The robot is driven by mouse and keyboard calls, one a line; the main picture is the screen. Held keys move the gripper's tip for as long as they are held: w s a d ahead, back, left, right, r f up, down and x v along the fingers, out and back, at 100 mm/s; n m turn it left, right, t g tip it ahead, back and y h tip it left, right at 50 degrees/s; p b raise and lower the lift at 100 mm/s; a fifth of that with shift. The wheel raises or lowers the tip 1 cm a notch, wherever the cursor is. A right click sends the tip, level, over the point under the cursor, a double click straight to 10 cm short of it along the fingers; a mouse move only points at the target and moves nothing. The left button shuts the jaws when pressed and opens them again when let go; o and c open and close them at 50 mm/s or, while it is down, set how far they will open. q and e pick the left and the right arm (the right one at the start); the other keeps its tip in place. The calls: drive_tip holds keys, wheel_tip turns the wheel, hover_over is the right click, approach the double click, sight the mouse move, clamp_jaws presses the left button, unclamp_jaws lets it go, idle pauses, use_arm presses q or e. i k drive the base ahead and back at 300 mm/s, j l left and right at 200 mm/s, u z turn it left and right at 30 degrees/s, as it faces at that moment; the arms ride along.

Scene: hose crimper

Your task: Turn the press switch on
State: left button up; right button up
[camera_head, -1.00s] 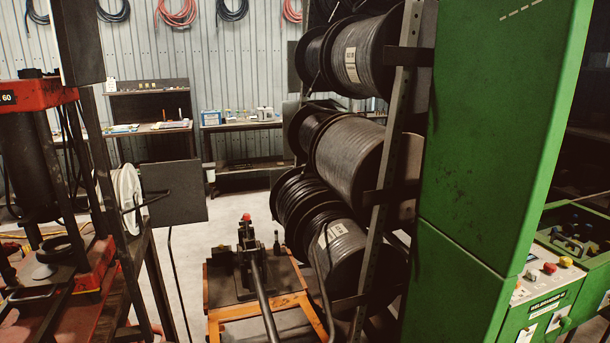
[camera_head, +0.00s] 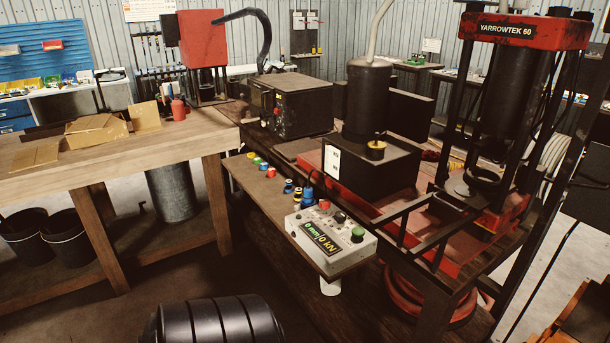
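The red press marked YARROWTEK 60 (camera_head: 525,28) stands at the right, with a black cylinder between its posts. In front of it, a light grey control box (camera_head: 330,240) sits on a narrow wooden shelf. Its display (camera_head: 316,239) reads 0 mm/0 kN. The box has a red button (camera_head: 324,204) at its back edge and a green-topped button (camera_head: 357,234) at its right. Other small controls on it are too small to tell apart. I cannot tell which control is the press switch. Neither of my grippers is in view.
Several coloured round pieces lie on the shelf (camera_head: 262,190) left of the control box. A black machine box (camera_head: 303,112) stands behind. A wooden workbench (camera_head: 120,165) with cardboard is at the left, with black buckets (camera_head: 62,238) below. Dark floor is open between bench and shelf.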

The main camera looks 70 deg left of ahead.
sight(325, 204)
drive_tip(key=u, duration=1.9)
